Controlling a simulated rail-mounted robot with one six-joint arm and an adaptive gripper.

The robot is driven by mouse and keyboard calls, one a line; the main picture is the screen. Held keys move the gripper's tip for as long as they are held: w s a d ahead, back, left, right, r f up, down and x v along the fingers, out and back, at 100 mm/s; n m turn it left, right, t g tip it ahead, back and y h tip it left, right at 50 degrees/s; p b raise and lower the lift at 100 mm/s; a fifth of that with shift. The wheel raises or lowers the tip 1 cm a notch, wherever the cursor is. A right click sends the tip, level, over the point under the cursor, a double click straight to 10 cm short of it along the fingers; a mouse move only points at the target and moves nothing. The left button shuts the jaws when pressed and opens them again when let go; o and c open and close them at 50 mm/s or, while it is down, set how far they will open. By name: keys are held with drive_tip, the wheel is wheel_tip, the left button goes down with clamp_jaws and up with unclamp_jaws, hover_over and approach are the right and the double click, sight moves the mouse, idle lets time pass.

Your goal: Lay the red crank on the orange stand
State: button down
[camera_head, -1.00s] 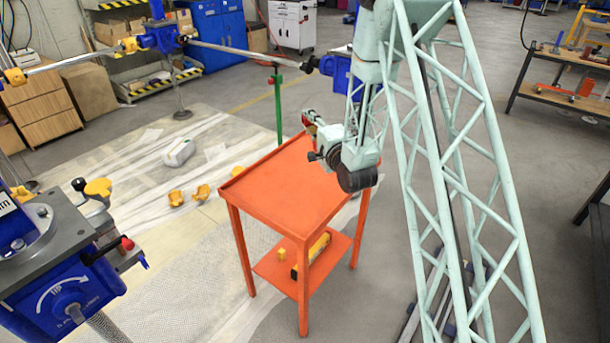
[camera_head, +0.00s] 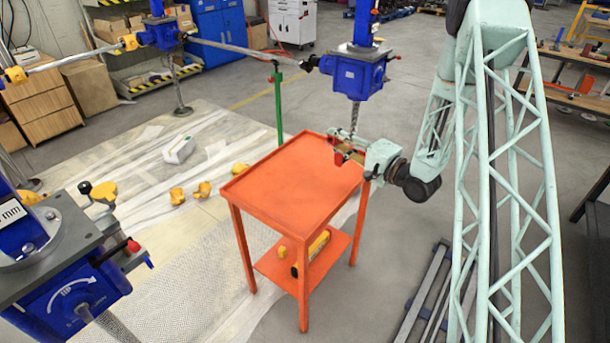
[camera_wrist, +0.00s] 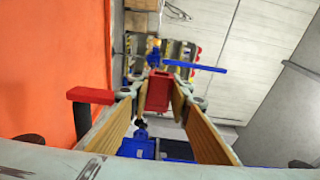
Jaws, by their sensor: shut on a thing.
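The orange stand (camera_head: 290,185) stands in the middle of the head view, its tray top bare. In the wrist view its top (camera_wrist: 50,60) fills the left side. My gripper (camera_head: 348,152) is at the stand's far right corner; whether it is over the top or just beyond the edge is hard to tell. It is shut on the red crank (camera_head: 340,158), of which only a little shows in the head view. In the wrist view a red block of the crank (camera_wrist: 158,92) sits between my fingers (camera_wrist: 160,115). A red arm piece with a dark stem (camera_wrist: 90,95) shows to the left.
A blue screw jack (camera_head: 358,75) stands just behind my gripper, beside a green post (camera_head: 278,105). Another blue jack (camera_head: 65,290) is at the front left. A yellow tool (camera_head: 312,252) lies on the stand's lower shelf. Yellow parts (camera_head: 178,195) lie on the floor sheet.

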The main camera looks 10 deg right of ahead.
drive_tip(key=s+d+f+n+g+y+p, duration=0.1)
drive_tip(key=s+d+y, duration=0.1)
drive_tip(key=s, duration=0.5)
drive_tip(key=shift+s+d+n+g+y, duration=0.2)
drive_tip(key=shift+d+n+g+y, duration=0.15)
drive_tip(key=shift+d, duration=0.4)
drive_tip(key=s+a+f+b+x, duration=0.1)
drive_tip(key=s+a+b+x, duration=0.1)
drive_tip(key=x, duration=1.2)
drive_tip(key=shift+w+a+f, duration=0.2)
drive_tip(key=shift+a, duration=0.05)
drive_tip(key=shift+a, duration=0.1)
drive_tip(key=shift+w+a+f+b, duration=0.15)
drive_tip(key=shift+f+b, duration=0.15)
drive_tip(key=shift+f, duration=0.3)
drive_tip(key=shift+w+a+f+b, duration=0.1)
drive_tip(key=shift+f+b, duration=0.2)
drive_tip(key=shift+f, duration=0.3)
drive_tip(key=shift+w+a+f+b, duration=0.15)
drive_tip(key=shift+f+b, duration=0.15)
drive_tip(key=shift+f, duration=0.3)
drive_tip(key=shift+f, duration=0.15)
drive_tip(key=c, duration=2.4)
unclamp_jaws()
drive_tip(key=shift+s, duration=0.1)
